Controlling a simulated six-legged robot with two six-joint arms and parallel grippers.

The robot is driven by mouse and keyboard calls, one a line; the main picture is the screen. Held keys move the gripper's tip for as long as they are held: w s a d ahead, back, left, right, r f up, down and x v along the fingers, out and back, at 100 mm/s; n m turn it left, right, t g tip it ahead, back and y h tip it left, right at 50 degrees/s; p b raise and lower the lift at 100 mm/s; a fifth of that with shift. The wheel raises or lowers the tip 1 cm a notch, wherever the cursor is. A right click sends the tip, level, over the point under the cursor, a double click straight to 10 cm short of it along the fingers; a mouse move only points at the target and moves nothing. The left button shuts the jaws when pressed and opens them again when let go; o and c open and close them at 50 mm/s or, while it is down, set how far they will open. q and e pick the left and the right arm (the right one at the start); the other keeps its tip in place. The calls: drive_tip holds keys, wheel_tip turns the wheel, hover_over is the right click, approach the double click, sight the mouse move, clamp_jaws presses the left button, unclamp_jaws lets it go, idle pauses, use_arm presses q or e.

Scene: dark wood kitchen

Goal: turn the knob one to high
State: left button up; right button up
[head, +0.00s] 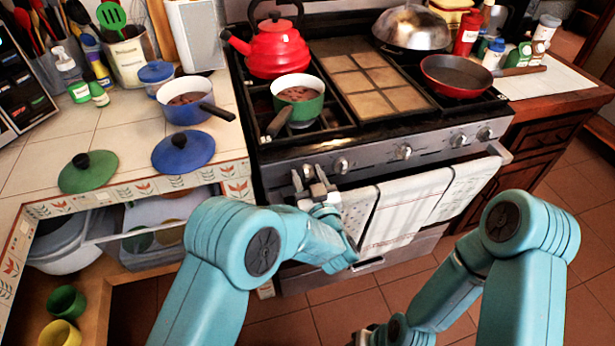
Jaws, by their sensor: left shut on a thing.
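The stove (375,150) has a steel front panel with a row of knobs. My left gripper (313,178) is at the left end of this panel, its fingers shut on the leftmost knob (309,171). The fingers cover much of that knob, so its setting cannot be read. A second knob (342,165) is just to the right, and others (404,151) (484,133) sit farther along. My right gripper (366,338) is low at the bottom edge, away from the stove; its fingers are too small and cut off to judge.
A green pot (301,111) and red kettle (275,48) stand on the left burners. A red pan (460,75) and domed lid (410,27) are on the right. Towels (408,207) hang below the panel. A blue pot (187,112) and lids (183,151) are on the left counter.

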use_arm(q)
drive_tip(key=shift+f+n+b, duration=0.2)
drive_tip(key=shift+n+b, duration=0.3)
drive_tip(key=shift+b, duration=0.45)
drive_tip(key=n+b, duration=0.2)
drive_tip(key=b, duration=0.1)
drive_tip(key=n+b, duration=0.2)
drive_tip(key=b, duration=0.1)
drive_tip(key=n+b, duration=0.2)
drive_tip(key=b, duration=0.1)
drive_tip(key=shift+a+f, duration=0.1)
drive_tip(key=shift+a, duration=0.2)
drive_tip(key=shift+n+b, duration=1)
drive_tip(key=shift+b, duration=0.25)
drive_tip(key=shift+r, duration=0.2)
drive_tip(key=o, duration=1)
drive_tip(key=shift+o, duration=0.2)
drive_tip(key=shift+s+f, duration=0.1)
drive_tip(key=shift+s, duration=0.05)
